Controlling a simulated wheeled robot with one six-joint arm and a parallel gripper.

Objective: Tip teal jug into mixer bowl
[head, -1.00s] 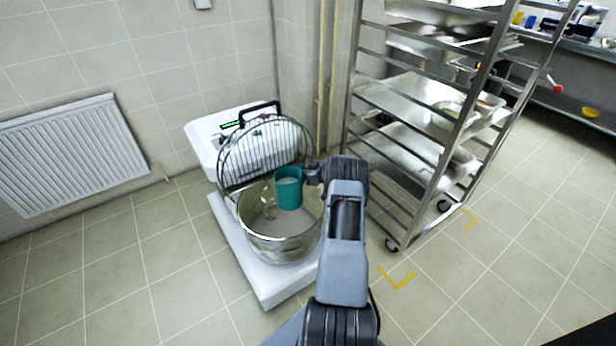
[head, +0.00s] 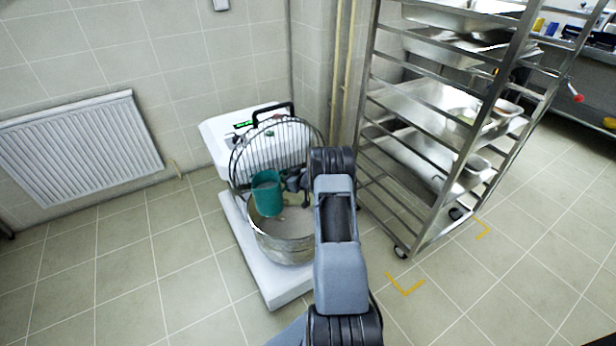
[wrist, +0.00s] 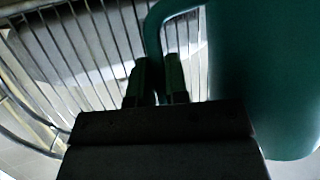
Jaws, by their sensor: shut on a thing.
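The teal jug (head: 267,197) hangs over the mixer bowl (head: 286,243), near its left rim, and looks close to upright with a slight tilt. My gripper (head: 292,181) is shut on the jug's handle, to the right of the jug. In the wrist view the two fingertips (wrist: 160,84) close on the teal handle, and the jug's body (wrist: 265,75) fills the right side. The steel bowl is open at the top and has pale material inside. The mixer's wire guard (head: 272,150) stands raised behind the jug.
The white mixer (head: 222,140) stands against the tiled wall on a white base (head: 250,262). A tall steel rack (head: 437,150) with trays stands close to the right of my arm. A radiator (head: 80,150) is on the left wall. The floor at left is clear.

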